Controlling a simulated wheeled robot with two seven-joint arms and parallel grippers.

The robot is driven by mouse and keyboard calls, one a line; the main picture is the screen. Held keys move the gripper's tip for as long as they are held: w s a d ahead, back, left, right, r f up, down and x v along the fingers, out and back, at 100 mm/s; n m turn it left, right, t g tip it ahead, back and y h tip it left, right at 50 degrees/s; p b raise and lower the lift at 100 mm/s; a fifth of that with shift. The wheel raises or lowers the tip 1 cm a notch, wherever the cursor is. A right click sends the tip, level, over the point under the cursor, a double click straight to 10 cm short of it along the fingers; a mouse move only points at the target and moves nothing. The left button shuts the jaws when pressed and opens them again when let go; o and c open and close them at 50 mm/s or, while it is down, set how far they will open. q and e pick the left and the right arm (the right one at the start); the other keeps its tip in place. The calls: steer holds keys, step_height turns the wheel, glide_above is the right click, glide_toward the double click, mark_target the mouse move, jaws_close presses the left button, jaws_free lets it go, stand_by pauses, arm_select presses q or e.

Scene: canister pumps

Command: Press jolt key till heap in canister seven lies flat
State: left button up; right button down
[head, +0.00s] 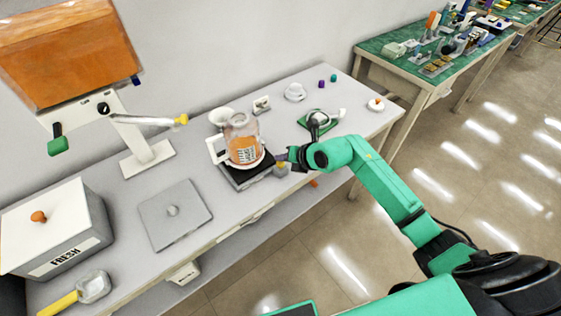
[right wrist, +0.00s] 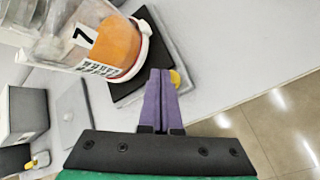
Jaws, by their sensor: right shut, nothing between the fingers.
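Canister seven (head: 240,129) is clear and stands on a black base plate (head: 239,178) on the grey table. The right wrist view shows its "7" label (right wrist: 85,34) and the orange heap (right wrist: 118,42) inside; the heap's upper surface looks rounded there. A yellow knob (head: 281,171), probably the jolt key, sits at the base's right side and shows partly behind my fingers in the right wrist view (right wrist: 176,78). My right gripper (head: 283,157) is shut and empty, its purple fingertips close to the knob; contact cannot be told. My left gripper is not in view.
An orange hopper (head: 65,50) on a white stand is at the left. A green mat (head: 318,121) lies right of the canister.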

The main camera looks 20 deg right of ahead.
mark_target(283, 164)
steer(key=shift+s+f+b, duration=0.1)
steer(key=shift+f+b, duration=0.3)
steer(key=shift+f, duration=0.25)
stand_by(0.6)
steer(key=shift+r+p, duration=1.05)
steer(key=shift+r, duration=0.15)
step_height(283, 164, up, 5)
steer(key=p, duration=0.4)
steer(key=shift+r, duration=0.1)
